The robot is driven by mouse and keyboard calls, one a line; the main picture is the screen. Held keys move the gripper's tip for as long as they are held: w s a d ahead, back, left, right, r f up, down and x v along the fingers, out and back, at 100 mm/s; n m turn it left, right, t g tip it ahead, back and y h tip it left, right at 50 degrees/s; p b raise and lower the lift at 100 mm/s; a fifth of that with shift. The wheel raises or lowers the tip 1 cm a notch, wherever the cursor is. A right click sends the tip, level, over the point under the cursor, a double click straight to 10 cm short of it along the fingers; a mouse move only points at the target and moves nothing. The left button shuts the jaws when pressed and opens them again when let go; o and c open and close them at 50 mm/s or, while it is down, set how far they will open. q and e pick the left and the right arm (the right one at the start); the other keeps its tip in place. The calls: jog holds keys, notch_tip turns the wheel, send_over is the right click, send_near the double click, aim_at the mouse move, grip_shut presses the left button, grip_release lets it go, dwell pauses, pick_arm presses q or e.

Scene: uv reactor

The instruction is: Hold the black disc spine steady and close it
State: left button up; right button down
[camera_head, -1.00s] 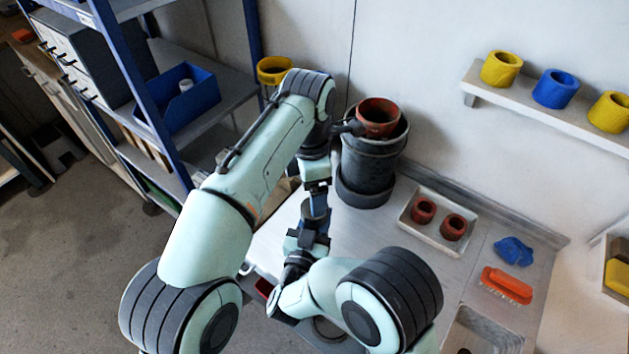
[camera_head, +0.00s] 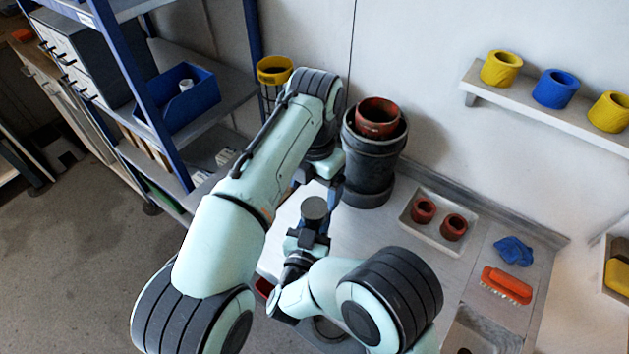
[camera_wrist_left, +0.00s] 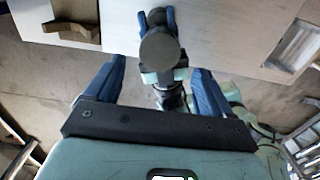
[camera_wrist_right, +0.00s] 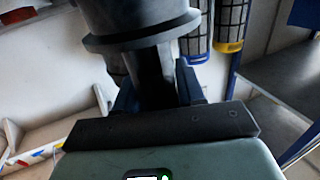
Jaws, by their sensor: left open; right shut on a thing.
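The black disc spine (camera_head: 315,207) stands roughly upright above the bench, its round dark end facing up in the head view. My right gripper (camera_wrist_right: 154,78) is shut on its narrow stem, below a wide flange (camera_wrist_right: 145,38) in the right wrist view. In the left wrist view the round dark end of the spine (camera_wrist_left: 160,50) shows ahead, between my left fingers but apart from them. My left gripper (camera_wrist_left: 158,66) is open and empty. In the head view my left gripper (camera_head: 335,190) is partly hidden by its own arm, just behind and right of the spine.
A dark bin (camera_head: 370,160) with a red-brown pot (camera_head: 378,117) stands close behind my left gripper. A white tray (camera_head: 410,240) with two red-brown rings, a blue cloth (camera_head: 514,251) and an orange brush (camera_head: 506,285) lie to the right. A blue-framed shelf (camera_head: 165,100) stands left.

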aim_at(314, 207)
pick_arm(q)
notch_tip(314, 207, down, 7)
dwell(0.4)
jog(key=c, duration=1.1)
jog(key=m, duration=0.3)
jog(key=o, duration=1.2)
jog(key=shift+r, duration=2.25)
